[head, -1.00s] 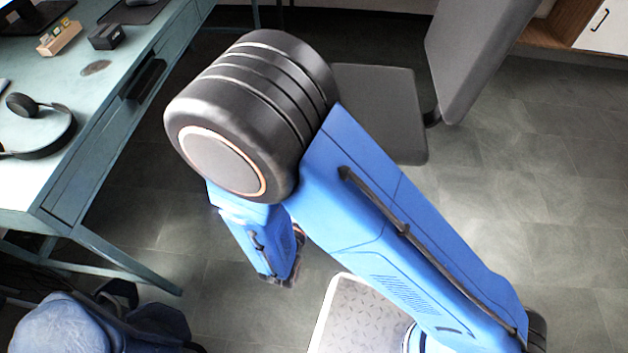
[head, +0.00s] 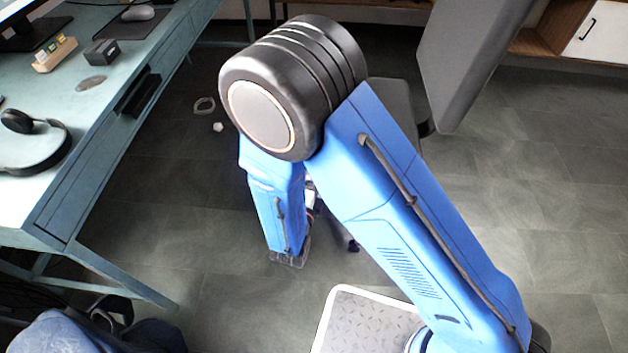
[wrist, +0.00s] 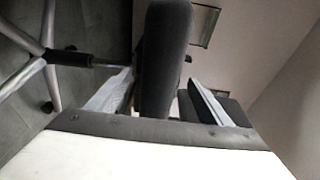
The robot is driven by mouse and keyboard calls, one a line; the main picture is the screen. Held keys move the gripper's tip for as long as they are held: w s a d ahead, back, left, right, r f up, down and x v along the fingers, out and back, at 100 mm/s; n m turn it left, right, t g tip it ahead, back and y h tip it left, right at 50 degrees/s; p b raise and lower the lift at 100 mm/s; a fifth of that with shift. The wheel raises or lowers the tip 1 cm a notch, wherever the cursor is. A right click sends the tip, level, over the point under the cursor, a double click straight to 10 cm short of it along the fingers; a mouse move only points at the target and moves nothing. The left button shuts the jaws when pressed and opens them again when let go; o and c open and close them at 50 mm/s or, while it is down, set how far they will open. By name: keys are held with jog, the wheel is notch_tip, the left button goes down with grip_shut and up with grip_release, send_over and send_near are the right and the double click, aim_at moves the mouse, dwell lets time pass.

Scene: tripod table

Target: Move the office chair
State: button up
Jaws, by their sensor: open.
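The office chair has a grey backrest (head: 475,60) at the upper right of the head view. Its dark seat (head: 400,112) is mostly hidden behind my arm. A caster (head: 353,245) shows below the arm. In the wrist view, the thick dark seat edge (wrist: 165,55) stands between the two fingers of my gripper (wrist: 162,80). The fingers are open, one on each side of the seat edge; I cannot tell whether either touches it. The chair's metal star base (wrist: 35,65) and post are at the left. In the head view my fingers are hidden.
A teal desk (head: 120,110) with a headset (head: 35,140) runs along the left. A blue rounded item (head: 65,335) is at the bottom left. A cabinet (head: 590,35) stands at the back right. The floor at right is clear.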

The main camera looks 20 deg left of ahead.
jog(key=shift+w+a, duration=0.1)
jog(key=shift+w, duration=4.3)
grip_shut()
